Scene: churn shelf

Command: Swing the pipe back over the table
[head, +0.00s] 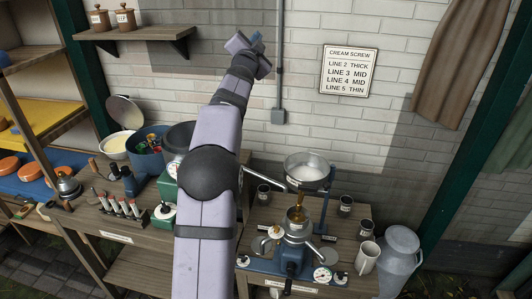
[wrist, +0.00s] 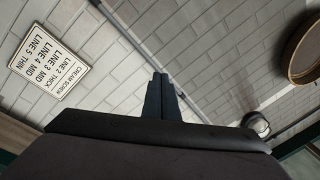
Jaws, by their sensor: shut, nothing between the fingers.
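My gripper (head: 246,42) is raised high in front of the brick wall, well above the tables. Its fingers show shut and empty in the wrist view (wrist: 162,97). A thin pale metal pipe (head: 262,179) slants down to the right from behind my arm, towards the left of the silver bowl. Its left end is hidden by my arm, and I cannot tell what it joins. The gripper is far above this pipe and apart from it. The right-hand table (head: 302,290) carries the separator (head: 294,238) with the silver bowl (head: 307,168) over it.
A grey wall conduit (head: 280,75) runs down behind my gripper. A sign (head: 348,71) hangs to its right. A shelf with jars (head: 135,33) is at left. A mug (head: 367,257) and milk can (head: 399,255) stand right. The air around the gripper is clear.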

